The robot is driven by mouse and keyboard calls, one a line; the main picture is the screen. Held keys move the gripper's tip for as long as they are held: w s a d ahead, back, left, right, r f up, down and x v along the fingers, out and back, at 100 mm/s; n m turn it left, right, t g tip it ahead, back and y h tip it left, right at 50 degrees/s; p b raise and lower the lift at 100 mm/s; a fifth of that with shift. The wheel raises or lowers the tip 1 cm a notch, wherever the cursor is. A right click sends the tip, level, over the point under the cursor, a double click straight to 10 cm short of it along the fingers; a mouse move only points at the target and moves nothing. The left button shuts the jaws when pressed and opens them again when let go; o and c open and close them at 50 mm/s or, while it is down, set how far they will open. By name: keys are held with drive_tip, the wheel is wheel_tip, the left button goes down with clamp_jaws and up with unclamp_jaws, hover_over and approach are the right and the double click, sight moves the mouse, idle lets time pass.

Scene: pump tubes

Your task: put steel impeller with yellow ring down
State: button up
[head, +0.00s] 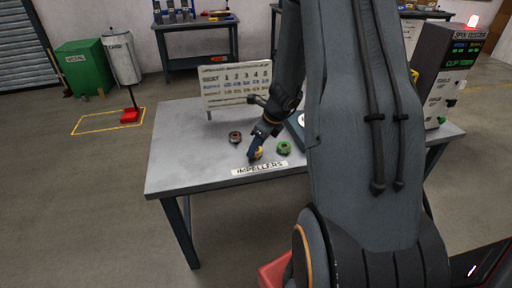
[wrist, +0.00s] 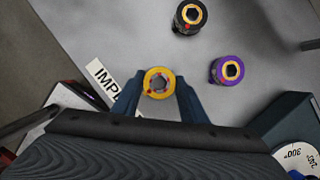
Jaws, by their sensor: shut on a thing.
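The steel impeller with the yellow ring (head: 258,153) is in my gripper (head: 254,156), low over the front of the grey table (head: 185,150), just behind the "IMPELLERS" label (head: 259,169). In the wrist view the yellow ring (wrist: 159,83) faces the camera, with a finger of my gripper (wrist: 159,87) on each side. The fingers are shut on it. Its underside is hidden, so I cannot tell whether it touches the table.
The wrist view shows a purple impeller (wrist: 229,69). A sign board (head: 236,86) stands behind. The table's left side is clear.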

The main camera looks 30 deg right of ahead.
drive_tip(key=shift+f, duration=0.2)
drive_tip(key=o, duration=1.3)
drive_tip(key=shift+r, duration=0.2)
